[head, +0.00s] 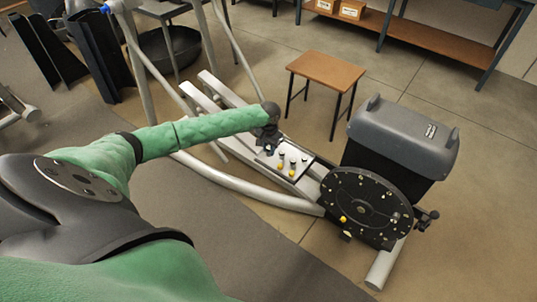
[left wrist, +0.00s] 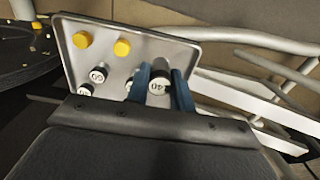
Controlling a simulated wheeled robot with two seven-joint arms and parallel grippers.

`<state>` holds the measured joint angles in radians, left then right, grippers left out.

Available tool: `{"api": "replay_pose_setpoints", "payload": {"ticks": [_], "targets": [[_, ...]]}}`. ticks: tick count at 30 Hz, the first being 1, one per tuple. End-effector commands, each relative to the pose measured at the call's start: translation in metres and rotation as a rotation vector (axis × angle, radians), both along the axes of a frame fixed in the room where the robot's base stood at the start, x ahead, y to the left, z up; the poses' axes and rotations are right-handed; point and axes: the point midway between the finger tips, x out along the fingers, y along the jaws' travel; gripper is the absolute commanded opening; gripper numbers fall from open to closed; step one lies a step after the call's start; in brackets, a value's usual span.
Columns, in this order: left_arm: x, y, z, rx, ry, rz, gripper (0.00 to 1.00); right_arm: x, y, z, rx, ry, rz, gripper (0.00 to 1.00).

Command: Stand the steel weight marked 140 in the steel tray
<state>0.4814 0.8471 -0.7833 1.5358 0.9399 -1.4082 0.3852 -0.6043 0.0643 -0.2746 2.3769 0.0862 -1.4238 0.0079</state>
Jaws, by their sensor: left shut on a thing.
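My left gripper (head: 270,142) reaches over the near-left edge of the steel tray (head: 307,160). In the left wrist view its blue fingers (left wrist: 160,84) are shut on a steel weight (left wrist: 159,87) with a white face. The digits "40" show on that face; I cannot make out a full 140. The weight is at the edge of the tray (left wrist: 150,55); I cannot tell whether it touches the tray floor. Other weights with white faces stand in the tray, one marked 60 (left wrist: 98,74). My right gripper is not in view.
Two yellow-topped pieces (left wrist: 82,40) (left wrist: 122,47) also stand in the tray. A black disc (head: 365,205) with small pieces on it is right of the tray, before a grey housing (head: 400,135). A small wooden table (head: 326,69) stands behind. Pale rails (head: 215,90) run past the tray.

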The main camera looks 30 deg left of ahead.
Motion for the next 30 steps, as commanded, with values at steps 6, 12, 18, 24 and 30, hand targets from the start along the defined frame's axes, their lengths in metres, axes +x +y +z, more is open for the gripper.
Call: {"api": "replay_pose_setpoints", "payload": {"ticks": [6,12,18,24,30], "targets": [[0.002,0.003,-0.010,-0.001,0.001,-0.001,0.00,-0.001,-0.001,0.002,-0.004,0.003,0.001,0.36],[0.001,0.003,-0.035,-0.001,0.001,0.000,0.00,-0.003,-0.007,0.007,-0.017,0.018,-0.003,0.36],[0.001,0.003,-0.043,0.000,0.000,-0.001,0.00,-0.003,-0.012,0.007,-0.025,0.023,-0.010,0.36],[0.001,0.003,-0.043,0.000,0.000,-0.001,0.45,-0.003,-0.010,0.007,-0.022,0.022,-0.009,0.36],[0.001,0.003,-0.043,0.000,0.000,-0.001,0.45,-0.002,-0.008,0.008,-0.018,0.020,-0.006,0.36]]}}
